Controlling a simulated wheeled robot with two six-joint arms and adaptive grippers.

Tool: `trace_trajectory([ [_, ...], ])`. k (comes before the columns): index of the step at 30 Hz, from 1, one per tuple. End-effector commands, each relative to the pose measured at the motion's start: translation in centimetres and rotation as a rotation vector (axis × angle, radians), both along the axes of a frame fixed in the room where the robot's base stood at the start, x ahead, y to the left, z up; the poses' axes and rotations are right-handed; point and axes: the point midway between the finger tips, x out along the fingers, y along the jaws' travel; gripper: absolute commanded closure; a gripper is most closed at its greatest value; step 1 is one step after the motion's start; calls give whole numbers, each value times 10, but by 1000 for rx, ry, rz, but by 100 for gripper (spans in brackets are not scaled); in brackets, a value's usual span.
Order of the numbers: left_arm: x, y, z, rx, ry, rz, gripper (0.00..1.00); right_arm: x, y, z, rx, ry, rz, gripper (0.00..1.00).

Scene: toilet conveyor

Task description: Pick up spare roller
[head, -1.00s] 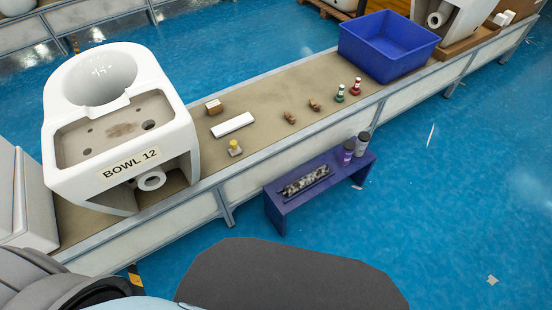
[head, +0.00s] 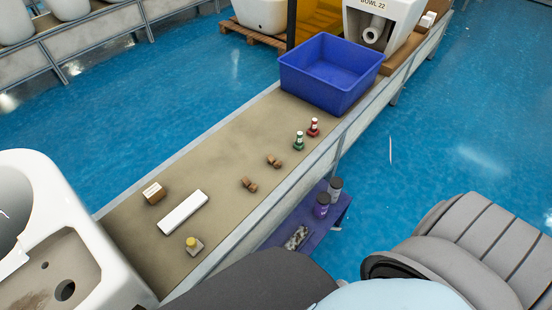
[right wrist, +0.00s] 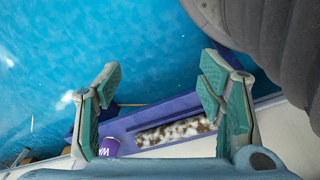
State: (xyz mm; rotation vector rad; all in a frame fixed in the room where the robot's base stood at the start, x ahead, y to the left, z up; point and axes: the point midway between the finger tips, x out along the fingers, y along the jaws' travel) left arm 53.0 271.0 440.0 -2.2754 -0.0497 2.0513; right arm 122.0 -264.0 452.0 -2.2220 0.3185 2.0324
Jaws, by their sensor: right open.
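A mottled brown-and-white roller-like piece (right wrist: 175,131) lies on a purple bench (right wrist: 120,124) in the right wrist view. In the head view only one end of the piece (head: 296,238) shows on the bench (head: 272,238); my own body hides the rest. I cannot tell for sure that it is the spare roller. My right gripper (right wrist: 158,85) is open and empty, its two green-padded fingers wide apart, with the piece below them in the picture and apart from them. My left gripper is not in view.
A purple container (head: 321,205) and a dark-lidded one (head: 334,188) stand on the bench. The conveyor (head: 225,155) beside it holds a white bar (head: 183,212), several small parts and a blue bin (head: 330,75). A white toilet bowl (head: 75,260) stands at left.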

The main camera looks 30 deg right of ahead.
Motion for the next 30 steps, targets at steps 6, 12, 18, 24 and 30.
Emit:
trace_trajectory([
  [6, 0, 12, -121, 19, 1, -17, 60, 183, 5, -22, 27, -52, -613, 37],
  [12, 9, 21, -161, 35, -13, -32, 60, 243, 8, 20, 29, -65, -995, 37],
  [18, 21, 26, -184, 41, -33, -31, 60, 247, 4, -8, 25, -62, -1046, 37],
  [24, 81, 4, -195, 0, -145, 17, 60, 247, -2, -51, 26, -60, -1047, 37],
  [30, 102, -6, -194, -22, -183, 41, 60, 247, -5, -65, 26, -61, -1046, 37],
])
